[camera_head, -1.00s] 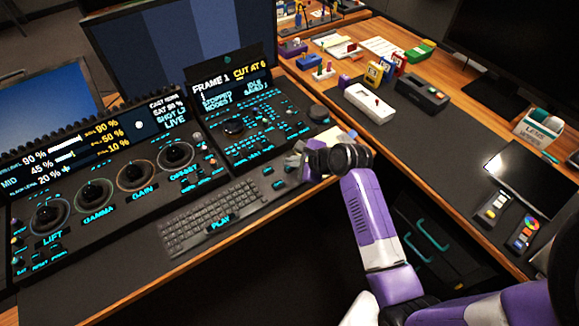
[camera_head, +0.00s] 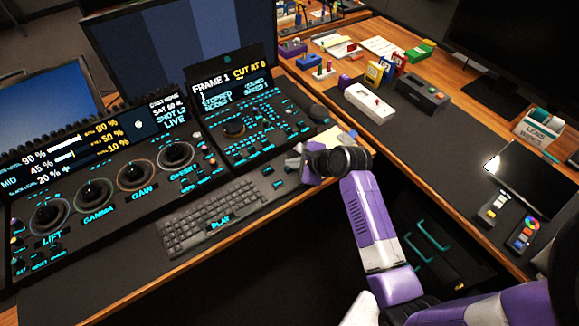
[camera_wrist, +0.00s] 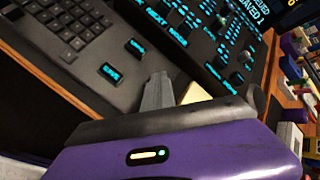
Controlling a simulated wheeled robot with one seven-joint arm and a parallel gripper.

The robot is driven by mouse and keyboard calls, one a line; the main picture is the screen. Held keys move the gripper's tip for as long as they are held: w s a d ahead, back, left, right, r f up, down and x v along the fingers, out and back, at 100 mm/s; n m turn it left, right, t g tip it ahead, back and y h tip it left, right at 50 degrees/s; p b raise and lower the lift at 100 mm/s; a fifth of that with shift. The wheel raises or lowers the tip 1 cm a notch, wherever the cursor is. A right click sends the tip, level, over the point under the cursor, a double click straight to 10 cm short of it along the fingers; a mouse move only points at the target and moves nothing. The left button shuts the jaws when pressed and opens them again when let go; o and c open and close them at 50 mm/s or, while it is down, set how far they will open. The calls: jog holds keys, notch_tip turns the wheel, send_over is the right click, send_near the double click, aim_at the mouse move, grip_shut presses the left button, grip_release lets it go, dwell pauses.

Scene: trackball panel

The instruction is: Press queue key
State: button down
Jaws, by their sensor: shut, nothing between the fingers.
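My gripper (camera_head: 297,160) is shut and empty. It is above the desk by the lower right corner of the right control panel (camera_head: 237,122). In the wrist view its grey fingertips (camera_wrist: 158,84) point toward the panel's lower edge. Two small separate keys with teal labels, an upper key (camera_wrist: 137,46) and a lower key (camera_wrist: 110,73), lie to the left of the fingertips, apart from them. Their labels are too small to read, so I cannot tell which is the queue key. The same small keys show beside the keyboard (camera_head: 210,215) in the head view.
A left control panel (camera_head: 115,185) with several trackballs stands beside the right one. Yellow paper (camera_wrist: 195,93) lies just beyond my fingertips. The right-hand desk holds a white box (camera_head: 369,102) and a tablet (camera_head: 530,178).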

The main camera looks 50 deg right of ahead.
aim_at(292, 170)
dwell(0.4)
jog(key=shift+r+p, duration=0.95)
jog(key=shift+p, duration=0.35)
notch_tip(292, 170, up, 5)
jog(key=p, duration=0.5)
jog(key=shift+p, duration=0.3)
